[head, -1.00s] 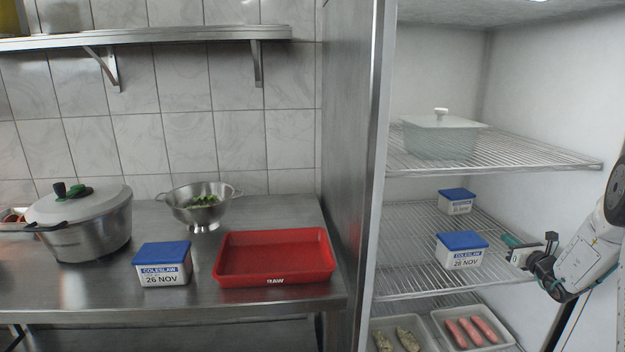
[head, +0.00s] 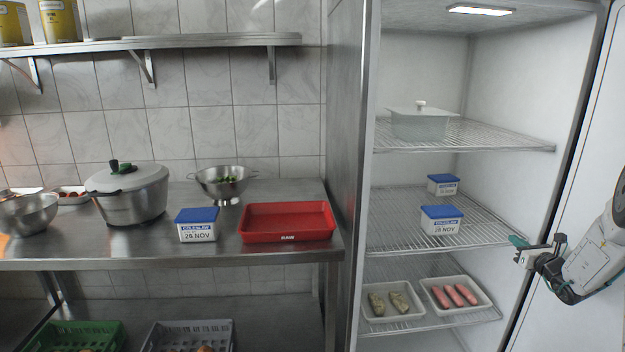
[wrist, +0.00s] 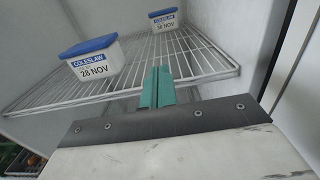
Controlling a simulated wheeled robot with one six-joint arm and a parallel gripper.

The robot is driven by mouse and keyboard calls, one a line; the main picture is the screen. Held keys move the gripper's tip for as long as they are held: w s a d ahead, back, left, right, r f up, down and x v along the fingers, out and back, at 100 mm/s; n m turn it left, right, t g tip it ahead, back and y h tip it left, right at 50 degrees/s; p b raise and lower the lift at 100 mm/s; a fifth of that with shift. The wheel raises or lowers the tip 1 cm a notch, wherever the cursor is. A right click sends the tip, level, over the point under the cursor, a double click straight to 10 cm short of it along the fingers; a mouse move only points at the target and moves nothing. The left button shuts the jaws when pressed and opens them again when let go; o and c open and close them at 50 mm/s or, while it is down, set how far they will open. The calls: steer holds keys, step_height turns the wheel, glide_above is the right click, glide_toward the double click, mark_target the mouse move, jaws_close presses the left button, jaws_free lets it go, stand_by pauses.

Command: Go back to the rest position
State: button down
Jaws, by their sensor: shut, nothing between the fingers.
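My gripper (head: 517,243) is at the right of the head view, just in front of the fridge's middle shelf. Its green fingers (wrist: 157,87) are shut with nothing between them. A blue-lidded coleslaw tub marked 28 NOV (head: 441,220) stands on the middle wire shelf (head: 400,238), left of my gripper and apart from it. This tub also shows at the left of the wrist view (wrist: 92,60). A second blue-lidded tub (head: 443,185) stands behind it, and it also shows in the wrist view (wrist: 166,22).
The fridge's bottom shelf holds two white trays, one with sausages (head: 485,301), one with pale food (head: 368,309). A lidded glass dish (head: 420,124) is on the top shelf. The steel counter (head: 290,262) holds a red tray (head: 252,235), coleslaw tub (head: 197,226), colander and pot.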

steer(key=s+a+f+n+g+y, duration=0.3)
steer(key=s+a+n+y, duration=0.25)
steer(key=a, duration=0.35)
steer(key=s+a+r+n+g+y, duration=0.2)
steer(key=s+a+r+n+g, duration=0.3)
steer(key=s+a+n, duration=0.4)
steer(key=s+a+r+n+g+y, duration=0.1)
steer(key=s+a+r+n+g, duration=0.45)
steer(key=a, duration=0.55)
steer(key=s+a+r+n+g+h, duration=0.1)
steer(key=s+a+r+n+h, duration=0.2)
steer(key=s, duration=0.7)
steer(key=s+a+r+n+g+h, duration=0.1)
steer(key=s+a+r+n+h, duration=0.2)
steer(key=s+n, duration=0.4)
steer(key=s+a+r+n+g+h, duration=0.1)
steer(key=s+a+r+n+h, duration=0.2)
steer(key=s, duration=1.2)
steer(key=shift+s+r+n+h, duration=0.15)
steer(key=shift+r+n+h, duration=0.4)
steer(key=shift+r+n, duration=0.5)
